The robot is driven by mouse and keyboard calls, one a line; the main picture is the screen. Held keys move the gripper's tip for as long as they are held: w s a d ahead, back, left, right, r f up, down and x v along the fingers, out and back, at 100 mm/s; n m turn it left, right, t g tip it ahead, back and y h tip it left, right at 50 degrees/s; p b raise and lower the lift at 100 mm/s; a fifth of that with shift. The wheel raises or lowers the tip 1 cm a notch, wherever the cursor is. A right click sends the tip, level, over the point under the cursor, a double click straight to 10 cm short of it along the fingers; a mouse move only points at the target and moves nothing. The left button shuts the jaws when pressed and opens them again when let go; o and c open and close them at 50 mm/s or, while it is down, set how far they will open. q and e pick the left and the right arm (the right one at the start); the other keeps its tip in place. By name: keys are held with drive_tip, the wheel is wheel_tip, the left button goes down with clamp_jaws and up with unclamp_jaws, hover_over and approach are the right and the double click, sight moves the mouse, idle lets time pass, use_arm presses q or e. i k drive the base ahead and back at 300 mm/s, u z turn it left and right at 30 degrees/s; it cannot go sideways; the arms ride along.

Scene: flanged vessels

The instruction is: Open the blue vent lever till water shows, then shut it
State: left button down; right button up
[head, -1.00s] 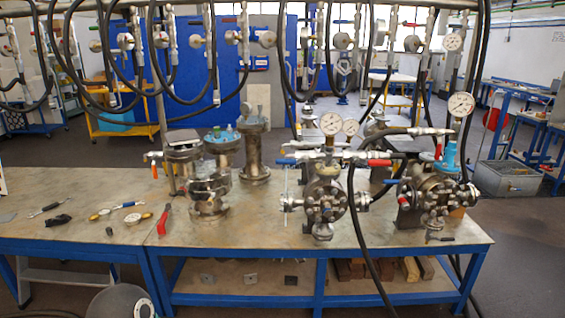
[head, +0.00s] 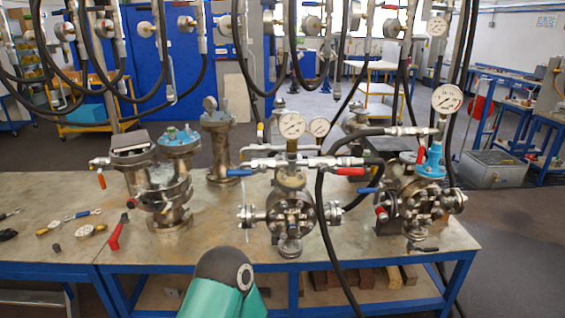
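A blue lever (head: 240,172) sticks out at the left end of the pipework on top of the middle flanged vessel (head: 290,213). A red lever (head: 350,171) is at the right end of the same pipework. A second blue lever (head: 367,190) is beside the right flanged vessel (head: 418,200). I cannot tell from this view which blue lever is the vent. No water shows. A teal and black arm link of mine rises at the bottom middle, in front of the bench. Neither of my grippers is in view.
The vessels stand on a metal-topped bench (head: 65,262) with a blue frame. A black hose (head: 322,230) hangs down in front, between the middle and right vessels. A third flanged assembly (head: 165,185) stands at left. A red-handled tool (head: 117,232) and small parts lie at far left.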

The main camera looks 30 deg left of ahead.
sight(231, 173)
drive_tip(key=u, duration=0.15)
drive_tip(key=i, duration=1)
drive_tip(key=u, duration=0.6)
